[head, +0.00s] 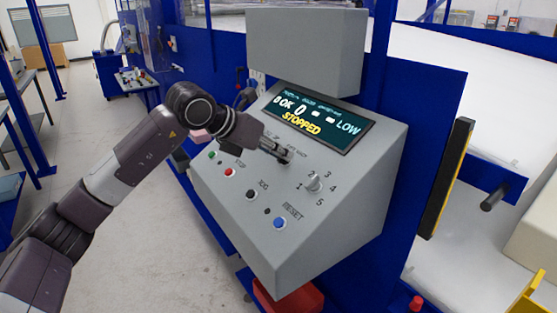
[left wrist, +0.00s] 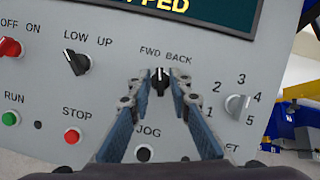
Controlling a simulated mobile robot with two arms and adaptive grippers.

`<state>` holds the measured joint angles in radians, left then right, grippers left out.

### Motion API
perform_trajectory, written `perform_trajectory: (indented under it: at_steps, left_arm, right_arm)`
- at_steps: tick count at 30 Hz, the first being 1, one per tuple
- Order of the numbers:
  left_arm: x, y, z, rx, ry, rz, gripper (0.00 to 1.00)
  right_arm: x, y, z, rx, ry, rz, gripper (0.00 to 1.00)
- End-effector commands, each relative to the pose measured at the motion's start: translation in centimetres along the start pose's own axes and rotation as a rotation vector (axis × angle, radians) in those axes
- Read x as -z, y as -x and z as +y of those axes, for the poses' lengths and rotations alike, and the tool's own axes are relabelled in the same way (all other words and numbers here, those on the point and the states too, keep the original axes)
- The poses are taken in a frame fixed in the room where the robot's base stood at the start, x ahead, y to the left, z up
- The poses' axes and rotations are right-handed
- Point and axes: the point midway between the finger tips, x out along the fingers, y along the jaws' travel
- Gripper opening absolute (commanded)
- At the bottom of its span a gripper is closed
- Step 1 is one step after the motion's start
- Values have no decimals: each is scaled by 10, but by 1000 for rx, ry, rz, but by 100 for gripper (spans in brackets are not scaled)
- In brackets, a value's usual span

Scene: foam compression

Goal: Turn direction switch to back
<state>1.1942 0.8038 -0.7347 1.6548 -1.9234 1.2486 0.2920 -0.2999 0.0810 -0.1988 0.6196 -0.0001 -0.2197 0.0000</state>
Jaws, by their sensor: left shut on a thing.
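The direction switch (left wrist: 160,82) is a small black knob under the FWD BACK label on the grey control panel (head: 235,190). Its light pointer mark looks close to straight up, between the two words. My left gripper (head: 284,157) reaches in from the left to the panel's upper middle. In the left wrist view its two blue-padded fingers (left wrist: 160,92) stand on either side of the knob, shut on it. In the head view the gripper hides most of the knob. My right gripper is not in view.
A numbered white selector knob (head: 314,183) sits just right of the gripper. Green, red, black and blue (head: 279,223) buttons lie lower. In the left wrist view a LOW UP switch (left wrist: 77,63) is to the left. The display (head: 318,118) above reads STOPPED and LOW.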

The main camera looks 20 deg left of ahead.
Motion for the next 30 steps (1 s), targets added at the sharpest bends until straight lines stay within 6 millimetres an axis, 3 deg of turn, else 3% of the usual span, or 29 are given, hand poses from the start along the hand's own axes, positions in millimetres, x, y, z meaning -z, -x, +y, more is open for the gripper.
perform_trajectory:
  at_steps: [10, 30]
  left_arm:
    - [-1, 0, 2, 111, -305, -1, 0]
    - [-3, 1, 2, 296, -818, -1, 0]
  right_arm:
    - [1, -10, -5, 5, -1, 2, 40]
    - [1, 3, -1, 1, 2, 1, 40]
